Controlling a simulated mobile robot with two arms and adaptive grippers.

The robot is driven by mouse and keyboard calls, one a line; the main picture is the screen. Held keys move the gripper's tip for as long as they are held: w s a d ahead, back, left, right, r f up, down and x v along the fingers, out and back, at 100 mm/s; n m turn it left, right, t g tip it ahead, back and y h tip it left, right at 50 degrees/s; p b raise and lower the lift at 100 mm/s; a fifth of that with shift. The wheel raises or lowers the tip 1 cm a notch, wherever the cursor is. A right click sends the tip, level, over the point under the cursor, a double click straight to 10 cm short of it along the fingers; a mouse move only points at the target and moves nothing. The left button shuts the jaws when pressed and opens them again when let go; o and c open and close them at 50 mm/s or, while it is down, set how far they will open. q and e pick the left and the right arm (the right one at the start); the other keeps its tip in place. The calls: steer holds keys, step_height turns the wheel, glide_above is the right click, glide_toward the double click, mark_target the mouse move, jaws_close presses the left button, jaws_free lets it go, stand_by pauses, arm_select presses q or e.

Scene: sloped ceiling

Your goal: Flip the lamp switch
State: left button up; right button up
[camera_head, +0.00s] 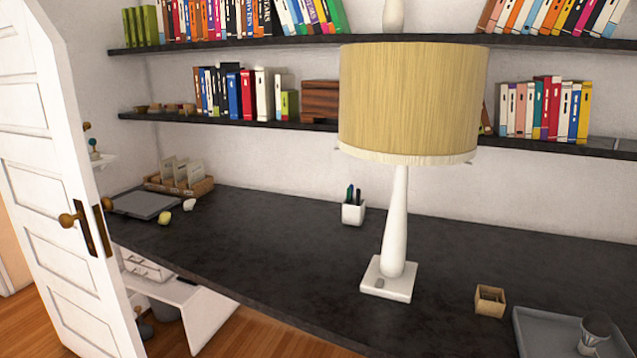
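A table lamp stands upright on the dark desk, with a pale yellow shade (412,100), a white tapered stem (396,220) and a square white base (388,281). A small greyish switch (379,284) shows on the front part of the base top. It is too small to tell which way it is set. I cannot tell clearly whether the lamp is lit. Neither of my grippers shows in the head view.
The dark desk (290,240) has clear room left of the lamp. A white pen cup (353,213) stands behind it; a small wooden box (489,301) and grey tray (535,335) lie right. Bookshelves (230,120) hang above. A white door (45,150) stands left.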

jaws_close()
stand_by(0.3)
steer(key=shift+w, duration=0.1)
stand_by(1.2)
